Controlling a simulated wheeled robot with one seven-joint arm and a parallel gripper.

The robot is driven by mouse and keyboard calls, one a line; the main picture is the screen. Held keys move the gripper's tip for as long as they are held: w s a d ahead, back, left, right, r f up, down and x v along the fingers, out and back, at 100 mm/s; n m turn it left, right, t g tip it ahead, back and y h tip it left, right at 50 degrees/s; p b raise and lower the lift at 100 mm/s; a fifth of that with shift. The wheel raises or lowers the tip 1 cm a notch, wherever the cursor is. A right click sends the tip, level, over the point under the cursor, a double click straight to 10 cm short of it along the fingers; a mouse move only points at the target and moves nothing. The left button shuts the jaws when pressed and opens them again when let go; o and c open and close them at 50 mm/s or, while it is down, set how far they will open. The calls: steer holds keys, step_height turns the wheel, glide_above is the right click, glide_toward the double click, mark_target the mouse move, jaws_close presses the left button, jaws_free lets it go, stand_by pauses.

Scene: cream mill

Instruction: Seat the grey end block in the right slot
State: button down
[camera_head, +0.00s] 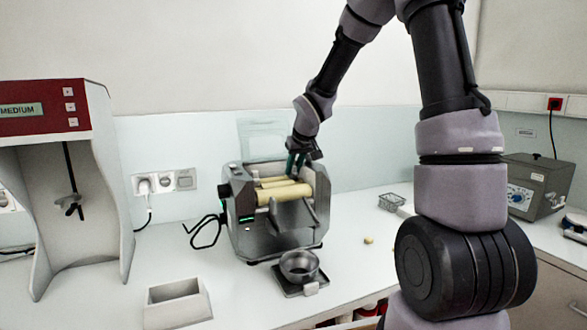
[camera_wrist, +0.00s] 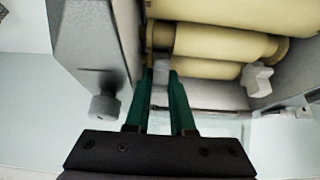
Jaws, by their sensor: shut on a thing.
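My gripper (camera_head: 296,161) reaches down from above to the back of the three-roller mill (camera_head: 272,238). Its two green fingers (camera_wrist: 160,100) are shut on a small grey end block (camera_wrist: 161,71), which sits between their tips. In the wrist view the held block is near one end of the cream rollers (camera_wrist: 210,42), close to the mill's side wall. I cannot tell whether it touches the slot's bottom. A second pale grey block (camera_wrist: 258,77) stands by the rollers farther right in that view. In the head view the fingers hide the held block.
A metal bowl (camera_head: 299,264) on a dark stand is in front of the mill, with an open grey box (camera_head: 178,303) at front left. A red-topped mixer (camera_head: 48,115) stands left. A grey knob (camera_wrist: 104,107) protrudes near my fingers.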

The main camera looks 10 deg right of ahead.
steer(key=shift+f, duration=0.15)
stand_by(0.4)
steer(key=c, duration=0.7)
jaws_free()
steer(key=shift+d, duration=0.1)
steer(key=shift+v, duration=5.4)
